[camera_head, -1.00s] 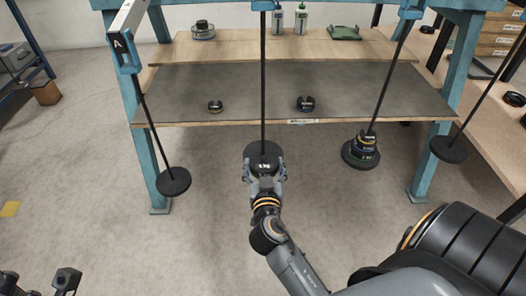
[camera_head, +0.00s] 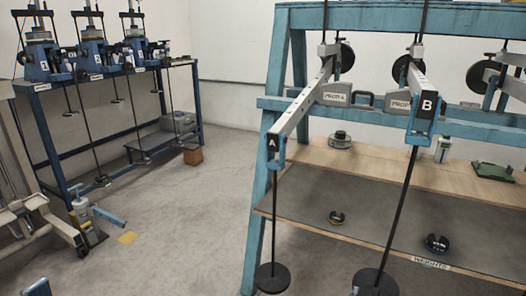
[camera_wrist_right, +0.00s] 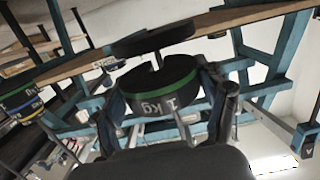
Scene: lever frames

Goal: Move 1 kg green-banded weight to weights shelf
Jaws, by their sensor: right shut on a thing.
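The green-banded 1 kg weight (camera_wrist_right: 160,90) is a dark slotted disc in the right wrist view, its lettering upside down. My right gripper (camera_wrist_right: 168,100) is shut on it, with a finger on each side. A hanger's round plate (camera_wrist_right: 150,40) and its thin rod lie close to the weight, with a gap between plate and weight. Whether the rod is still inside the slot is unclear. The weights shelf (camera_head: 350,228) is the dark-topped lower shelf with a WEIGHTS label in the head view. The head view does not clearly show either gripper.
Lever A's hanger plate (camera_head: 272,278) and lever B's hanger plate (camera_head: 376,284) hang before the bench. A small weight (camera_head: 337,217) and a darker weight (camera_head: 436,243) lie on the shelf, with bare space between them. A blue frame (camera_head: 265,190) stands left.

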